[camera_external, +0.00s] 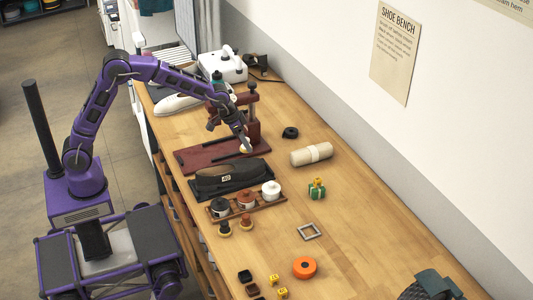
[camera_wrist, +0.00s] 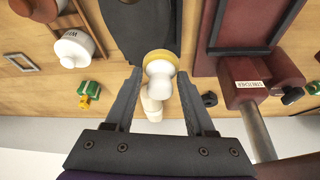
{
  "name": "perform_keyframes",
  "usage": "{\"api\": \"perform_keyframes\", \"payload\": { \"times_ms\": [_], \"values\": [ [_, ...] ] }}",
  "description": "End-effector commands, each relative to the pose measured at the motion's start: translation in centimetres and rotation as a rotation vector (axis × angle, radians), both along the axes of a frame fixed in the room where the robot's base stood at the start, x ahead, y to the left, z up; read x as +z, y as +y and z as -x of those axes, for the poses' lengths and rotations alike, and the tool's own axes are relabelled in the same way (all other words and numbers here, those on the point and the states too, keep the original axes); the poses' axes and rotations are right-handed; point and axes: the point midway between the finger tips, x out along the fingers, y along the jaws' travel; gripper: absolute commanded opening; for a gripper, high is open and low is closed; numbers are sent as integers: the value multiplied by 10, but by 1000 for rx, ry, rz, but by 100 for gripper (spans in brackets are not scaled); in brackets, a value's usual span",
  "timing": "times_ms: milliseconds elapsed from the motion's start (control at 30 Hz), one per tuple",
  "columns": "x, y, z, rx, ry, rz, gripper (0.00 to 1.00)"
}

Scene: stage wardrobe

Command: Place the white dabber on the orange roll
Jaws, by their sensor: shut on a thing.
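The white dabber (camera_wrist: 158,82), a white knob with a yellow pad end, sits between the fingertips of my gripper (camera_wrist: 158,78) in the wrist view. My gripper (camera_external: 243,143) is shut on it, above the area between the dark red stand and the black shoe; in the external view only a small pale bit of the dabber (camera_external: 246,149) shows. The orange roll (camera_external: 305,267), a ring with a dark centre hole, lies flat on the bench at the near end, well away from my gripper. It is not in the wrist view.
A black shoe (camera_external: 230,176) on a dark mat and a rack of jars (camera_external: 271,190) stand between my gripper and the orange roll. A cream cloth roll (camera_external: 311,154), green block (camera_external: 317,191), grey frame (camera_external: 309,231) and yellow cubes (camera_external: 282,293) lie about. Bare bench surrounds the orange roll.

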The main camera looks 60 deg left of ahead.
Motion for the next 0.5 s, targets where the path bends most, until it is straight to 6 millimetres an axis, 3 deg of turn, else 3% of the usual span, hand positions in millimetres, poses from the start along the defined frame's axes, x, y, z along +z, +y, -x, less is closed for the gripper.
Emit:
{"api": "perform_keyframes", "payload": {
  "times_ms": [200, 500],
  "values": [
    [2, -62, -53, -107, 0, -1, 2],
    [4, -119, -86, -201, -1, -1, 2]
  ]
}}
